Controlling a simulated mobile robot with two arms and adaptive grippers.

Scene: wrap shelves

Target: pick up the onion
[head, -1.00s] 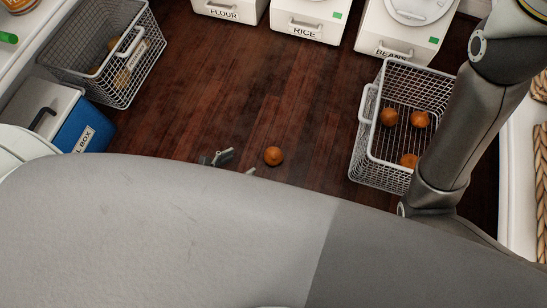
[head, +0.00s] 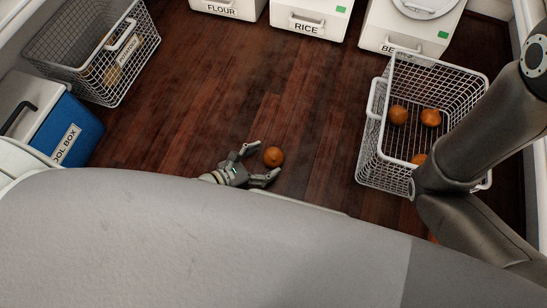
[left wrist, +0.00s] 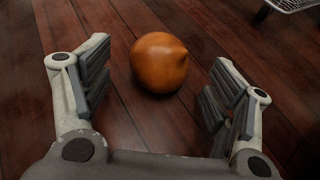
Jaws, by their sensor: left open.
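A round orange-brown onion (head: 273,156) lies on the dark wooden floor in the head view. It also shows in the left wrist view (left wrist: 159,62), just beyond and between the open fingers. My left gripper (head: 259,166) is open and empty, with its fingertips close to the onion. In the left wrist view my left gripper (left wrist: 158,92) has one finger on each side, and neither finger appears to touch the onion. My right gripper is not in view; a right arm link shows at the right of the head view.
A white wire basket (head: 371,160) with several onions stands at right. Another wire basket (head: 140,75) and a blue tool box (head: 82,128) stand at left. White bins labelled flour (head: 228,8), rice (head: 309,16) and beans line the back. The middle floor is clear.

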